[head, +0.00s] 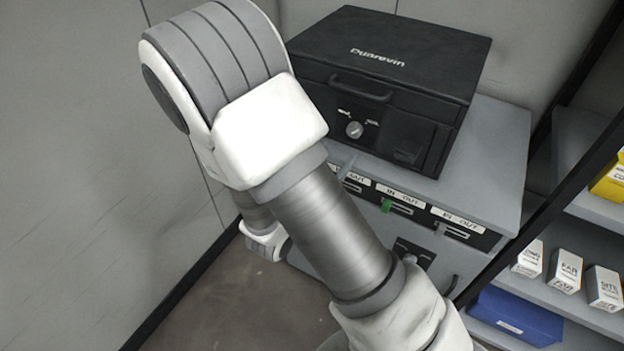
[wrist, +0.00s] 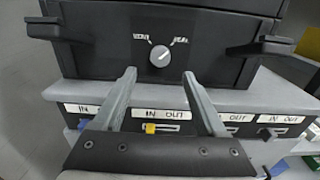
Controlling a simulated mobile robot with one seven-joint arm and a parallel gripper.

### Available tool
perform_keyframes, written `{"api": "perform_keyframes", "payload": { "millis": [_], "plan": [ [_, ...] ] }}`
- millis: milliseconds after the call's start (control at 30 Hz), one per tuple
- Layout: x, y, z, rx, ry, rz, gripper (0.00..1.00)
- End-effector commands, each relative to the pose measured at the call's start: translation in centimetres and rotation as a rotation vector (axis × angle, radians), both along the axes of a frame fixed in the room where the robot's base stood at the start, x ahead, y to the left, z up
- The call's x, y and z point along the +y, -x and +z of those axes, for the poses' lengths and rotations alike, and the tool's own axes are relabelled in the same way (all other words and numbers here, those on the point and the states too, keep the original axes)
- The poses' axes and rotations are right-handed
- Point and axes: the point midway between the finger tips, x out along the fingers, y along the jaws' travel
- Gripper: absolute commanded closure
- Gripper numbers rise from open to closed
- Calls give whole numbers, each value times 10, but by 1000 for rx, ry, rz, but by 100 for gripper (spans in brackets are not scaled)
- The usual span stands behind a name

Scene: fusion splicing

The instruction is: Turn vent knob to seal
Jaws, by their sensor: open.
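The vent knob (head: 354,129) is a small round grey knob on the front of a black box (head: 400,50) with a handle. In the wrist view the knob (wrist: 160,56) sits between two small blurred labels, seemingly vent on the left and seal on the right. A light mark on the knob seems to lean to the upper right, but it is too small to be sure. My gripper (wrist: 159,75) is open and empty. Its two fingers point at the box front, one on each side below the knob, apart from it. My arm hides the gripper in the head view.
The box stands on a grey cabinet (head: 490,150) with a row of IN/OUT slots below, one with a green tab (head: 387,205). Dark brackets (wrist: 42,28) flank the knob panel. On the right, a shelf holds white cartons (head: 565,271) and a blue bin (head: 515,315).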

Motion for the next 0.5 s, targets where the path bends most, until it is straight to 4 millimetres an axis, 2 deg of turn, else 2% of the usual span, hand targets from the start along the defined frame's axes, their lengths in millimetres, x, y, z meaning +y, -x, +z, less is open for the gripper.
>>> {"api": "perform_keyframes", "payload": {
  "millis": [100,300,500],
  "plan": [
    [20,25,1,2,1,6,26],
    [43,59,1,1,2,5,26],
    [56,77,0,0,1,2,26]
  ]
}}
